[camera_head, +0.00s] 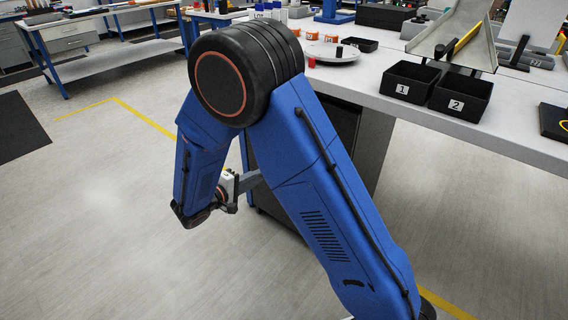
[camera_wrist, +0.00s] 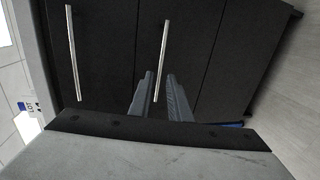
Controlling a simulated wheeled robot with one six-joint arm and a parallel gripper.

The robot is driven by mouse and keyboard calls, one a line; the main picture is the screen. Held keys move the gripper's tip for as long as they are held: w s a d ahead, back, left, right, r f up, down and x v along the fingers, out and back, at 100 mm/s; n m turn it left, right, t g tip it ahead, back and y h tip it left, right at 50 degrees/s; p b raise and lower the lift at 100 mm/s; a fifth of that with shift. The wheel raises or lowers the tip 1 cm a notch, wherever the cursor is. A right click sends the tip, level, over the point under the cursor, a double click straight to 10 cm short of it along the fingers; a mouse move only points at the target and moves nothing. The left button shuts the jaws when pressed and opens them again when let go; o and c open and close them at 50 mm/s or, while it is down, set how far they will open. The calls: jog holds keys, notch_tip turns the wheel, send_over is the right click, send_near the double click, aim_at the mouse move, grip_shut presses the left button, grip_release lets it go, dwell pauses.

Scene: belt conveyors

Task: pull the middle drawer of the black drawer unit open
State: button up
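The black drawer unit (camera_wrist: 105,70) fills much of the wrist view, turned sideways, with dark fronts side by side. Two silver bar handles show: one at the left (camera_wrist: 73,55) and one near the centre (camera_wrist: 163,50). I cannot tell for certain which front is the middle drawer. My gripper (camera_wrist: 160,75) is open, with its two grey fingers on either side of the centre handle's lower part and a gap between them. Contact with the handle cannot be made out. In the head view the unit (camera_head: 375,145) stands under the worktable, mostly hidden behind my blue arm.
The white worktable (camera_head: 500,135) carries black bins 1 (camera_head: 405,88) and 2 (camera_head: 460,103) near its front edge. A blue-framed bench (camera_head: 110,48) stands at the back left. The grey floor (camera_head: 90,210) to the left is clear.

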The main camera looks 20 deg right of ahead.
jog(key=x, duration=1.1)
jog(key=w+a+x, duration=0.1)
jog(key=x, duration=0.4)
jog(key=shift+w+d+f, duration=0.3)
jog(key=shift+f, duration=0.15)
grip_shut()
